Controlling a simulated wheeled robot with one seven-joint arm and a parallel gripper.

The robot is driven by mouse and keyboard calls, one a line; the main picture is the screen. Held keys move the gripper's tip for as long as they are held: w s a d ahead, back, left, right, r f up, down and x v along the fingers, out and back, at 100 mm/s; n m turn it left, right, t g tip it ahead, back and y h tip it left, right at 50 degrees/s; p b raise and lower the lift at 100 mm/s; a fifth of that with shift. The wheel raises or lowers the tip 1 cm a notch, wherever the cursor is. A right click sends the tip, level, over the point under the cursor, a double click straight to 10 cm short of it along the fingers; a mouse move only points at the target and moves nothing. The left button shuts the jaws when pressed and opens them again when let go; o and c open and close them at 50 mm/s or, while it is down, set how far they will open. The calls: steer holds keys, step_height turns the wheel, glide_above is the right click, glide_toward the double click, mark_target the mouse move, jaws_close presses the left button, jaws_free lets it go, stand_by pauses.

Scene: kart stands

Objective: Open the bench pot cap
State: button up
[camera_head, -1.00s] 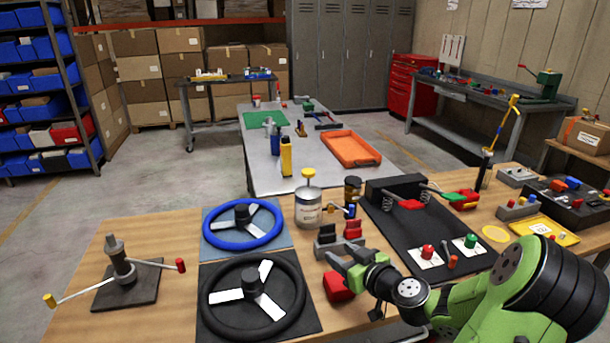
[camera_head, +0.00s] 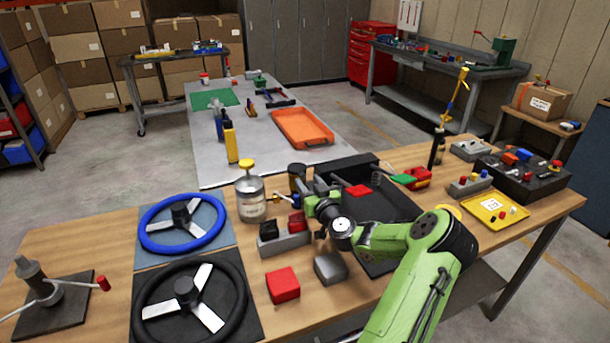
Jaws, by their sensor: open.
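I cannot tell from the picture which of the two is the bench pot. My gripper (camera_head: 306,196) is open, right of the light grey pot and close in front of the dark pot. Contact with the dark pot cannot be made out. Its fingers are small and partly merge with things behind.
A blue steering wheel (camera_head: 184,224) and a black one (camera_head: 193,301) lie to the left. A grey block with rocker switches (camera_head: 285,243), a red block (camera_head: 283,286) and a grey block (camera_head: 331,267) sit near the front. A black pedal board (camera_head: 395,205) lies right.

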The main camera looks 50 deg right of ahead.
mark_target(298, 170)
steer(key=shift+x, duration=1.5)
jaws_close()
